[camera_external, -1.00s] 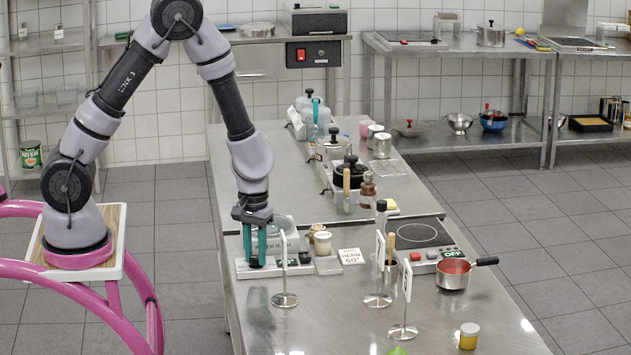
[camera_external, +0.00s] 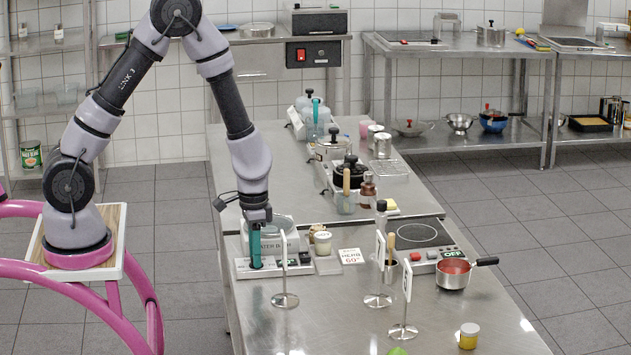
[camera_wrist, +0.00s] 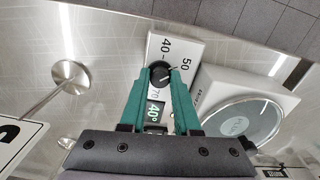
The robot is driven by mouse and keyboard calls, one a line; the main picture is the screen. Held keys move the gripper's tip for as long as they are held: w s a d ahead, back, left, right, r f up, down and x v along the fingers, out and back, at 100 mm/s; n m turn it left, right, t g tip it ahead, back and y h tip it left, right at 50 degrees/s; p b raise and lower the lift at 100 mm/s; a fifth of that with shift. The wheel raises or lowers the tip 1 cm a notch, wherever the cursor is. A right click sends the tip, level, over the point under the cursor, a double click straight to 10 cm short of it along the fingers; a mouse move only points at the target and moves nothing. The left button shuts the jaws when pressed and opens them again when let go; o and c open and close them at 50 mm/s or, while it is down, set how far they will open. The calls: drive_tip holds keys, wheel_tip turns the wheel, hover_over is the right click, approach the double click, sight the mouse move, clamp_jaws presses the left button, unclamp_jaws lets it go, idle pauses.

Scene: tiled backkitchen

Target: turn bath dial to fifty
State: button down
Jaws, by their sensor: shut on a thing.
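The bath dial is a small black knob (camera_wrist: 160,75) on a white panel (camera_wrist: 184,50), with the numbers 40, 50 and 70 printed round it. A small green display (camera_wrist: 154,113) on the panel reads 40°. My gripper (camera_wrist: 160,78) has its two teal fingers closed on the dial from either side. In the external view my gripper (camera_external: 256,264) points straight down at the left end of the panel (camera_external: 290,268), and the fingers hide the dial there. The dial's pointer mark is too small to read. The white bath (camera_wrist: 215,82) with a round lid stands beside the panel.
A card sign on a round metal stand (camera_external: 285,300) stands just in front of the panel. Two more stands, a red saucepan (camera_external: 452,280) and a hotplate (camera_external: 405,236) are to the right. A jar (camera_external: 322,243) and a 60° card (camera_external: 352,257) lie close by.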

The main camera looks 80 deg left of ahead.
drive_tip(key=shift+m, duration=0.8)
drive_tip(key=shift+w, duration=0.1)
drive_tip(key=c, duration=0.6)
unclamp_jaws()
drive_tip(key=shift+r, duration=0.1)
wheel_tip(320, 180, up, 11)
drive_tip(key=shift+f, duration=0.2)
